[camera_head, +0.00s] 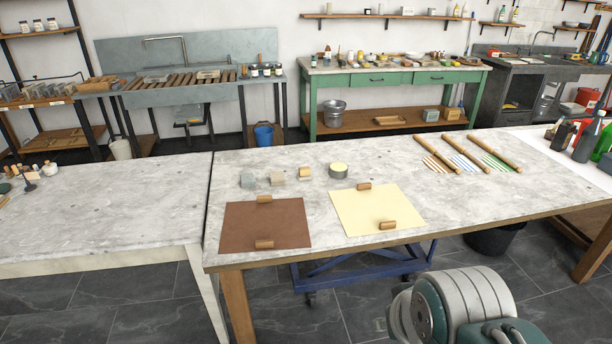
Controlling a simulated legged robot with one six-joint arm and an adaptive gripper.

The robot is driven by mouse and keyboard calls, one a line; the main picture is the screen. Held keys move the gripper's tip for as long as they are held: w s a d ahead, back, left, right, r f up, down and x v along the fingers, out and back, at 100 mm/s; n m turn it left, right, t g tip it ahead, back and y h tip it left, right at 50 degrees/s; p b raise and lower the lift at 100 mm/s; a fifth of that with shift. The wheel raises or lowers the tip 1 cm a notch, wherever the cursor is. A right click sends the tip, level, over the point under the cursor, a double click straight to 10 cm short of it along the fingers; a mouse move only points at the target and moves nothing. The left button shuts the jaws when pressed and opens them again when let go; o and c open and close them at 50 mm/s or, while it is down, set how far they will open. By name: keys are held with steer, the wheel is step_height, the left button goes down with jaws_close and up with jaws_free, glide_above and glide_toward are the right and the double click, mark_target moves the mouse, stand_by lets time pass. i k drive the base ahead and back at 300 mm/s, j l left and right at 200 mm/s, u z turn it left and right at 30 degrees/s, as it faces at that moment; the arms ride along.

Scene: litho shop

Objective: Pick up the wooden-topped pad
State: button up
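Several small blocks stand in a row near the back of the stone-topped table (425,205). A small block with a tan, wood-coloured top and a paler lower part (305,173) looks most like the wooden-topped pad, though it is too small to be sure. To its left are a pale block (277,178) and a grey block (247,180). A round tin with a pale yellow top (339,170) is on its right. Part of my arm shows at the bottom right, in front of the table. My gripper's fingers are not in view.
A brown sheet (265,225) and a cream sheet (375,208) lie in front, with wooden blocks at their edges. Bamboo-like sticks (435,154) lie at the right; dark bottles (587,138) stand at the far right. A second table (110,215) adjoins on the left.

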mark_target(304, 173)
steer(key=i, duration=0.55)
steer(key=i+l+u, duration=0.15)
steer(key=i, duration=1)
